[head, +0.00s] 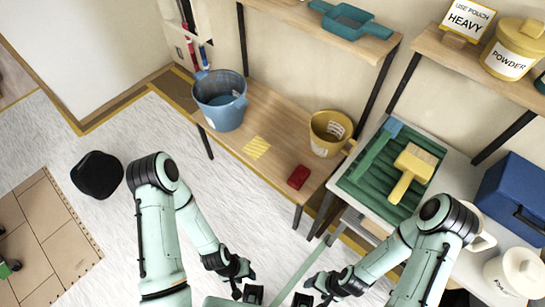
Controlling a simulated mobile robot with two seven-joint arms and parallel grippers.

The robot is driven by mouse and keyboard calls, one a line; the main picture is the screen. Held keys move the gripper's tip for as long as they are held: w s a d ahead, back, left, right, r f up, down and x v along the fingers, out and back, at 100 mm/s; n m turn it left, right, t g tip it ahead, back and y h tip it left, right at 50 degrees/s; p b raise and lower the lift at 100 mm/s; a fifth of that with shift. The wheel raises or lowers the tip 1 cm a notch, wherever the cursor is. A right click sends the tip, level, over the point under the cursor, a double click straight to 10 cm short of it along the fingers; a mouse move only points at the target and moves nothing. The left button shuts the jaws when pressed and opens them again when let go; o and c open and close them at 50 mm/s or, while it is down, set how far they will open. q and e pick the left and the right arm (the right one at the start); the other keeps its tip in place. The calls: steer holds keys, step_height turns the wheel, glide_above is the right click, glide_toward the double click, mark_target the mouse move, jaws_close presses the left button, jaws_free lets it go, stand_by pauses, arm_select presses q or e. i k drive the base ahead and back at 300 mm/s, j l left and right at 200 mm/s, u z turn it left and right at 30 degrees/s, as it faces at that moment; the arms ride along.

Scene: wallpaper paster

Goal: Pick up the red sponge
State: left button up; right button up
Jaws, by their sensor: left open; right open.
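The red sponge (298,177) lies on the wooden bench (233,141), near its front right corner. It looks like a small dark red block. My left gripper (243,280) is at the bottom middle, below and left of the sponge, apart from it and empty. My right gripper (318,284) is at the bottom, to the right of the left one, also apart from the sponge. Both grippers are small and partly cut off or hidden by my own parts.
A yellow bucket (325,136) stands just behind the sponge. A blue bucket (219,103) stands at the bench's left end, with a yellow striped patch (257,148) between. A green tray (355,179) holding a yellow brush (413,170) is to the right. Shelves hang above.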

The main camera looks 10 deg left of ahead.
mark_target(301, 173)
steer(key=i+j, duration=0.4)
steer(key=j, duration=0.15)
steer(key=i+j, duration=0.35)
steer(key=j, duration=0.15)
